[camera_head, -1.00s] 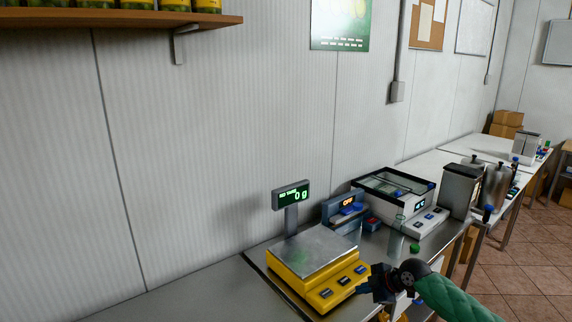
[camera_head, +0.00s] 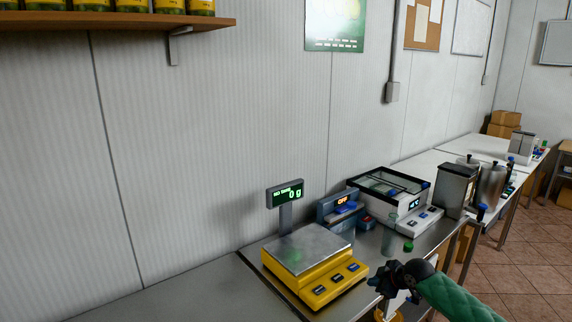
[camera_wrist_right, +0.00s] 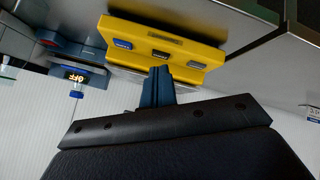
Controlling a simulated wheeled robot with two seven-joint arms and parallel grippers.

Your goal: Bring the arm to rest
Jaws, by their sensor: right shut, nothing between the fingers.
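My right gripper (camera_head: 384,283) is in the lower right of the head view, at the end of a green-sleeved arm. It is shut and empty, in front of and to the right of the yellow scale (camera_head: 318,285). In the right wrist view the shut fingers (camera_wrist_right: 158,84) show against the scale's button panel (camera_wrist_right: 165,48); I cannot tell how far apart they are. The scale's steel plate is bare and its display (camera_head: 286,193) reads 0 g. My left gripper is not in view.
Behind the scale stand a blue device reading OFF (camera_head: 341,203), a white-framed box (camera_head: 386,192) and a clear container with a green part (camera_head: 408,246). Metal canisters (camera_head: 490,186) stand farther right. A shelf with jars (camera_head: 110,20) is at upper left. The counter left of the scale is clear.

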